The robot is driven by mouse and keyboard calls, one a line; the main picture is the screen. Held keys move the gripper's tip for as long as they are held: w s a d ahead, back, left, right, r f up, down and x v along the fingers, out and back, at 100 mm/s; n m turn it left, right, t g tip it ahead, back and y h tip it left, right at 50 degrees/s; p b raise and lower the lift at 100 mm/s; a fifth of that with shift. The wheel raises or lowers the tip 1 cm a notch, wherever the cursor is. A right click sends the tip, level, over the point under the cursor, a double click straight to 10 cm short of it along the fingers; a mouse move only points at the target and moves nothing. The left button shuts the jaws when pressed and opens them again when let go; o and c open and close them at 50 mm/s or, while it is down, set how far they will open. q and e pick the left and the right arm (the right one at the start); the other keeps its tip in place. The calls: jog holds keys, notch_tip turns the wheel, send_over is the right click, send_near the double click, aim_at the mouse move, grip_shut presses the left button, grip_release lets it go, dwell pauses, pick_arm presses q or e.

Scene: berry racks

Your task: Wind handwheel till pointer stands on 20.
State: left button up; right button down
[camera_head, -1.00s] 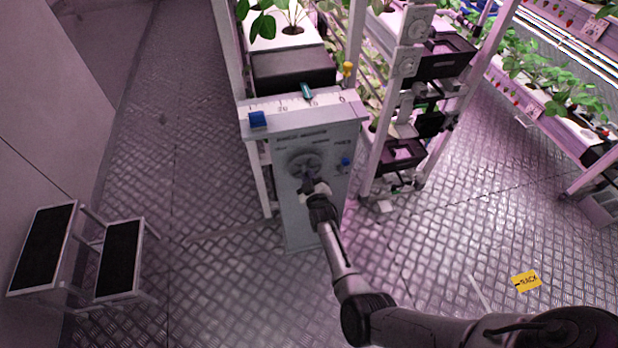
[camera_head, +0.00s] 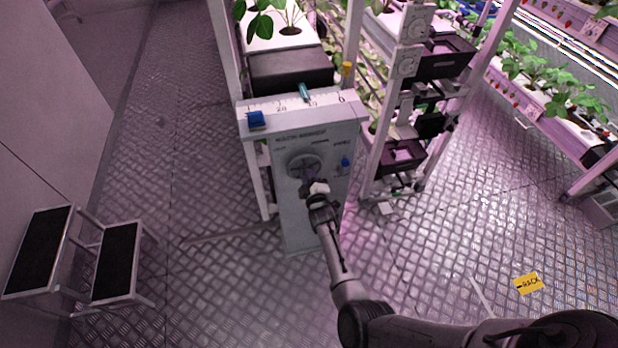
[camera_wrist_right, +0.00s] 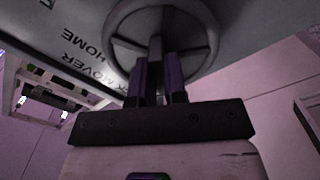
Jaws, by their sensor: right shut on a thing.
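The handwheel (camera_head: 299,160) is a grey wheel on the front of a pale cabinet (camera_head: 303,215). It also fills the top of the right wrist view (camera_wrist_right: 118,22). My right gripper (camera_head: 311,181) is shut on the wheel's middle bar, its two dark fingers (camera_wrist_right: 157,75) either side of it. On top of the cabinet is a white scale (camera_head: 268,107) with 20 to the left, 10 in the middle and 0 to the right. The teal pointer (camera_head: 304,92) stands between 10 and 20, close to 10. My left gripper is out of view.
A small blue knob (camera_head: 345,162) is right of the wheel. Plant racks stand behind and right. A step stool (camera_head: 115,262) stands left on open floor.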

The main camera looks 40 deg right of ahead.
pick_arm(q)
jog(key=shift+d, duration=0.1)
pick_arm(e)
jog(key=c, duration=1.3)
grip_release()
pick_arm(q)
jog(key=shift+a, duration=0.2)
pick_arm(e)
jog(key=shift+o, duration=0.7)
jog(key=shift+s, duration=0.1)
